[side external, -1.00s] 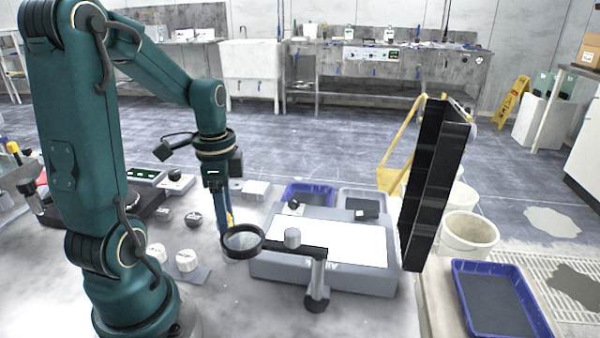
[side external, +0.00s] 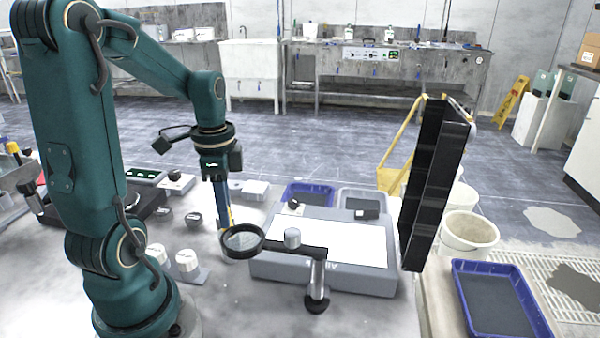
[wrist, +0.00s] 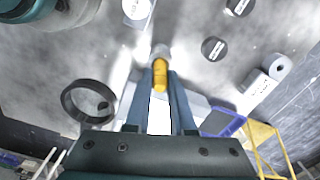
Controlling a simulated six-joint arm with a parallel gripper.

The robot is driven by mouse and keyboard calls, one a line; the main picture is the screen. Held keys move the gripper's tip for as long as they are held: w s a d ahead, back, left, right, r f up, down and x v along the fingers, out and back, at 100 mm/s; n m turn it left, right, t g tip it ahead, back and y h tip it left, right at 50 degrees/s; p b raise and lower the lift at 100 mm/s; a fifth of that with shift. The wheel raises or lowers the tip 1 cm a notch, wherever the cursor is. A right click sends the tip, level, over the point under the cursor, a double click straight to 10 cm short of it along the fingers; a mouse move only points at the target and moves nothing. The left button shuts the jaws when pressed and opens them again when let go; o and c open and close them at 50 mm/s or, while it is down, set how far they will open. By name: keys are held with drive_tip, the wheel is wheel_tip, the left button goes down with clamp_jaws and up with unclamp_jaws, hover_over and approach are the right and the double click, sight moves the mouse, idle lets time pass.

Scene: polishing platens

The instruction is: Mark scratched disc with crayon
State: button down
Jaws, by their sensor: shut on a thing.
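My gripper (side external: 227,218) points down over the table behind the magnifier's ring. In the wrist view my gripper (wrist: 161,75) has its two blue fingers closed around a yellow crayon (wrist: 160,73), whose end sticks out beyond the fingertips. Only a sliver of the crayon shows in the side view. White-topped discs (side external: 156,253) and (side external: 187,260) stand on the table left of the gripper. Smaller grey discs (side external: 164,214) and (side external: 193,219) lie farther back. The wrist view shows a dark labelled disc (wrist: 213,48) and a pale one (wrist: 137,9). I cannot tell which disc is scratched.
A magnifier (side external: 264,241) on a stand overhangs a grey light box (side external: 265,269) close to the gripper. A tall black rack (side external: 417,200) stands at right.

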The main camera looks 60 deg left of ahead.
wheel_tip(320, 180, up, 7)
drive_tip(key=shift+r, duration=0.15)
drive_tip(key=shift+r+n, duration=0.4)
drive_tip(key=shift+r, duration=0.3)
drive_tip(key=w+d, duration=0.7)
drive_tip(key=w, duration=0.4)
drive_tip(key=shift+m, duration=0.4)
drive_tip(key=shift+w+a+f, duration=0.1)
drive_tip(key=shift+a+f, duration=0.05)
drive_tip(key=shift+f, duration=1.25)
drive_tip(key=shift+w+a+f, duration=0.1)
drive_tip(key=shift+a+f, duration=0.05)
drive_tip(key=shift+f, duration=1.2)
drive_tip(key=shift+f, duration=0.6)
wheel_tip(320, 180, up, 7)
